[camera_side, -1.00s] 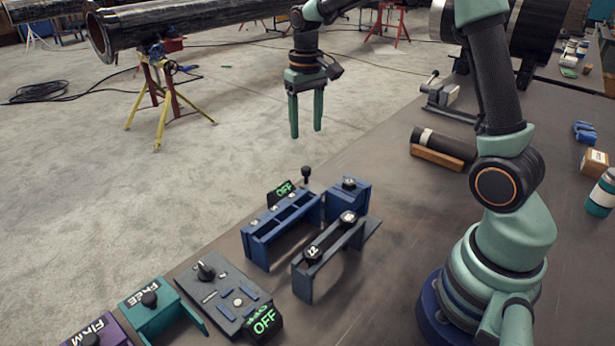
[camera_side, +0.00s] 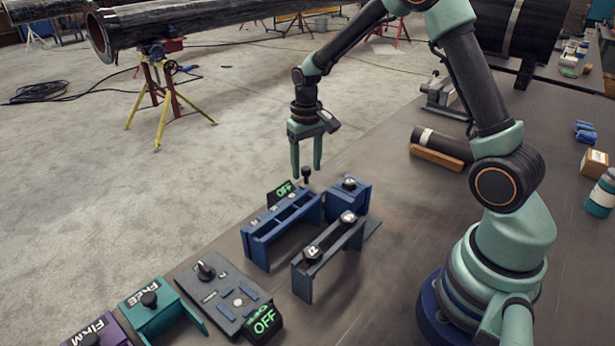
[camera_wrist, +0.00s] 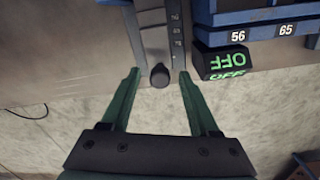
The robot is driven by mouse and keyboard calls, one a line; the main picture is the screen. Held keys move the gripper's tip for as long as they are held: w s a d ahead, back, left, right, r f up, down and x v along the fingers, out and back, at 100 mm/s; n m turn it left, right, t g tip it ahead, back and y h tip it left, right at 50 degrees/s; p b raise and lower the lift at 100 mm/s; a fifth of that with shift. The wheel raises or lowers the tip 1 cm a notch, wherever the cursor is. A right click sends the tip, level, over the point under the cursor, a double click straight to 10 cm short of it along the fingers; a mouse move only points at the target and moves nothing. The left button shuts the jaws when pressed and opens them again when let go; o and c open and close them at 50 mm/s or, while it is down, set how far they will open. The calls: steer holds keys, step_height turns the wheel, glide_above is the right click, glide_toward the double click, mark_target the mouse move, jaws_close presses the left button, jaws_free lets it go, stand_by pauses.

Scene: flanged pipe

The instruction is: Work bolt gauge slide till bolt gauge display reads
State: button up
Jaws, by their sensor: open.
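My gripper (camera_side: 306,171) is open, pointing down over the far table edge. A small black knob (camera_side: 306,178), seemingly the gauge slide's, stands on a short stem at the back of the blue fixtures. In the wrist view the knob (camera_wrist: 159,77) appears between the fingertips of my gripper (camera_wrist: 159,73), with a gap on both sides; their difference in height is unclear. A grey strip with marks (camera_wrist: 176,35) runs beyond the knob. A black display (camera_side: 283,191) beside it reads OFF in green; the wrist view shows the same display (camera_wrist: 224,62) upside down.
Blue fixture frames (camera_side: 272,236) and a dark frame with knobs (camera_side: 303,284) stand just nearer. The table's middle is clear.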

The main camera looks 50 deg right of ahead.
jaws_close()
stand_by(1.3)
